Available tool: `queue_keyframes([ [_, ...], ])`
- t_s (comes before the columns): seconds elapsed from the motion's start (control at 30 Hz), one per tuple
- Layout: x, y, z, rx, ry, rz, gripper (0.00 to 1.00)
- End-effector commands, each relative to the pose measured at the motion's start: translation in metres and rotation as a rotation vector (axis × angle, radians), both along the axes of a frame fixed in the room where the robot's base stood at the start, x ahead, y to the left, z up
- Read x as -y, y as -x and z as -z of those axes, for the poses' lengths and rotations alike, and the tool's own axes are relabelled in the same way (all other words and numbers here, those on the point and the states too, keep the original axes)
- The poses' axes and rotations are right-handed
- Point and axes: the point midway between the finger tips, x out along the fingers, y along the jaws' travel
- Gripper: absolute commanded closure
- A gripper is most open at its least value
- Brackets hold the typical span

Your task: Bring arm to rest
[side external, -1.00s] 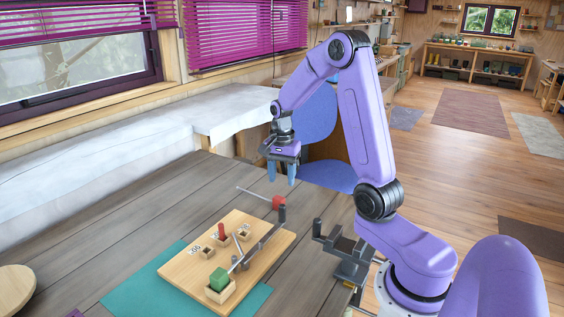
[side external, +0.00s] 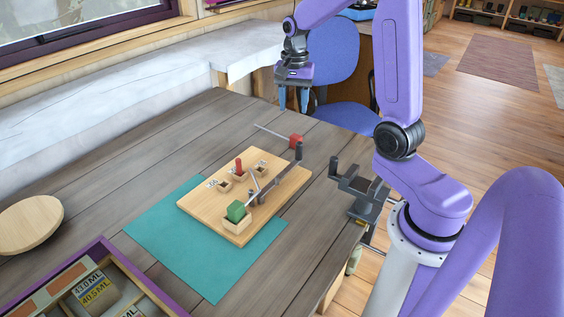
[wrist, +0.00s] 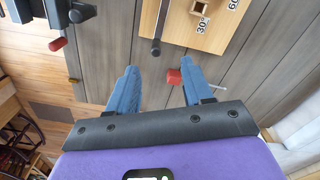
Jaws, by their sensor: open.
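My gripper (side external: 293,101) hangs in the air above the far end of the grey plank table (side external: 130,165), fingers pointing down. Its two blue fingers are apart with nothing between them, as the wrist view (wrist: 157,82) also shows. My upper arm runs out of the top of the side view.
A wooden board (side external: 233,227) with a metal lever, a red peg (side external: 238,165) and a green cube (side external: 236,210) in a small wooden box lies partly on a teal mat (side external: 215,280). A dark bracket (side external: 358,185) is at the table edge. A blue chair (side external: 335,60) stands behind.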

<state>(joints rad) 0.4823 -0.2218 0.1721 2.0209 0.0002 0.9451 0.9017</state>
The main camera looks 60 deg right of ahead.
Motion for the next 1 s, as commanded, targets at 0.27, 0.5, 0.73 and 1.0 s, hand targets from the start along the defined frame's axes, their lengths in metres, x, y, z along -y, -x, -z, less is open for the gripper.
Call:
queue_keyframes([
  [0.27, -0.077, 0.023, -0.006, 0.007, 0.001, -0.469, 0.49],
  [0.5, -0.129, 0.062, -0.009, 0.011, 0.003, -0.869, 0.49],
  [0.73, -0.167, 0.11, -0.01, 0.017, 0.003, -1.253, 0.49],
  [1.0, -0.191, 0.175, -0.008, 0.024, 0.003, -1.704, 0.49],
])
